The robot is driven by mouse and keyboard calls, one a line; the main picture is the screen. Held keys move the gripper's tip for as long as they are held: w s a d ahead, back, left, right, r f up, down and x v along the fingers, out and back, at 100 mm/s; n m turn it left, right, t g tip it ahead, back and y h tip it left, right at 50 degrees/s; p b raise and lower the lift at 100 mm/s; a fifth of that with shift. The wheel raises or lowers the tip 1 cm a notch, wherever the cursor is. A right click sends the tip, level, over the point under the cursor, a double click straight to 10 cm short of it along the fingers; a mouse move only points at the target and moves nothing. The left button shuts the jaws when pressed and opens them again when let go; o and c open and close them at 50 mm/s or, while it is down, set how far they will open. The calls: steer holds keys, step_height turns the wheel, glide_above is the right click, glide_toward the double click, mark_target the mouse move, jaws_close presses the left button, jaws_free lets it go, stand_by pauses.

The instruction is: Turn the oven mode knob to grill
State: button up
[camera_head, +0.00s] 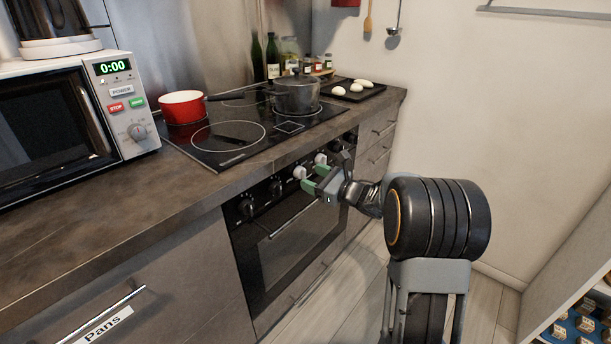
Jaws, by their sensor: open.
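The oven (290,240) is built in under the counter, with a black control panel along its top edge. Dark knobs show on the panel: one at the left end (246,207), another to its right (276,188). More dark knobs sit toward the right end, partly behind my gripper. The knob markings are too small to read, so I cannot tell which is the mode knob or where it points. My gripper (310,167), with green fingers and pale tips, is open in front of the middle of the panel. I see nothing between its fingers; contact with a knob cannot be made out.
Above the oven is a black cooktop (240,128) with a red pan (183,107) and a grey pot (296,95). A microwave (70,125) stands on the counter at left. The floor (345,285) before the oven is clear. A shelf (575,310) stands at lower right.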

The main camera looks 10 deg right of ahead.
mark_target(305, 174)
steer(key=shift+x, duration=1.8)
steer(key=shift+c, duration=0.4)
steer(key=c, duration=0.8)
steer(key=shift+c, duration=0.2)
steer(key=shift+f+b, duration=0.1)
steer(key=shift+b, duration=0.3)
